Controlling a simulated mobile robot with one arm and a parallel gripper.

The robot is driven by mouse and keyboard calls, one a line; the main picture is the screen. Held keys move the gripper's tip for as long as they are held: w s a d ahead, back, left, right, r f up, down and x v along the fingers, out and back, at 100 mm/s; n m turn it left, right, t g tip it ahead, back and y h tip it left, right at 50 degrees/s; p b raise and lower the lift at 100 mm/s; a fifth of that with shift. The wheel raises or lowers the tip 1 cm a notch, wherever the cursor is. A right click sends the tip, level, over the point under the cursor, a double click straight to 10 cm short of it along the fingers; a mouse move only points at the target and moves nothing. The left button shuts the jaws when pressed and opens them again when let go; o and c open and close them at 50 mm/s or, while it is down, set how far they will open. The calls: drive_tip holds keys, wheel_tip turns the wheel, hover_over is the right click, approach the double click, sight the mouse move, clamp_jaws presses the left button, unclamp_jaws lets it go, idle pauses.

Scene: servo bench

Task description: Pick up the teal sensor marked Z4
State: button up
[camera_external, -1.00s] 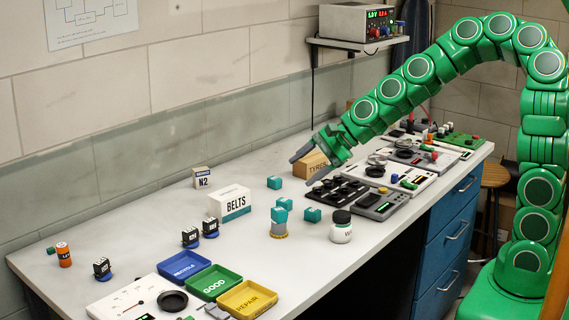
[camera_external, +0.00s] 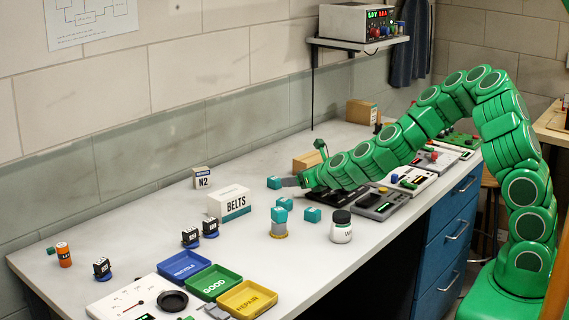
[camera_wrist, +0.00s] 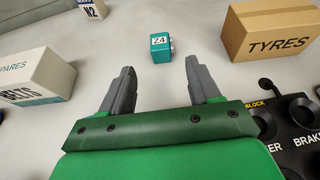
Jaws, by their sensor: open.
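The teal sensor marked Z4 (camera_wrist: 160,48) stands on the bench, ahead of my gripper (camera_wrist: 160,80) and between the lines of its two fingers in the wrist view. My gripper is open and empty, with its fingertips short of the sensor. In the external view the sensor (camera_external: 274,183) is a small teal block just left of my gripper (camera_external: 288,182), which is low over the bench.
A TYRES box (camera_wrist: 270,32) is to the right and a BELTS box (camera_wrist: 35,78) to the left. Other teal blocks (camera_external: 312,214) lie nearer the front, one on a yellow-grey stand (camera_external: 279,234). A black-lidded jar (camera_external: 341,229) stands nearby.

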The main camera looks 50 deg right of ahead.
sight(279, 181)
drive_tip(key=shift+w+d+f+m, duration=0.1)
drive_tip(key=shift+d+f+m, duration=0.2)
drive_tip(key=shift+d+f, duration=0.1)
drive_tip(key=shift+w+f, duration=0.2)
drive_tip(key=shift+w, duration=0.25)
drive_tip(key=shift+a+r+x, duration=0.1)
drive_tip(key=shift+a+x, duration=0.1)
drive_tip(key=shift+x, duration=1.45)
drive_tip(key=shift+a+r+x, duration=0.1)
drive_tip(key=shift+a+x, duration=0.05)
drive_tip(key=shift+x, duration=1.5)
drive_tip(key=shift+w, duration=0.1)
clamp_jaws()
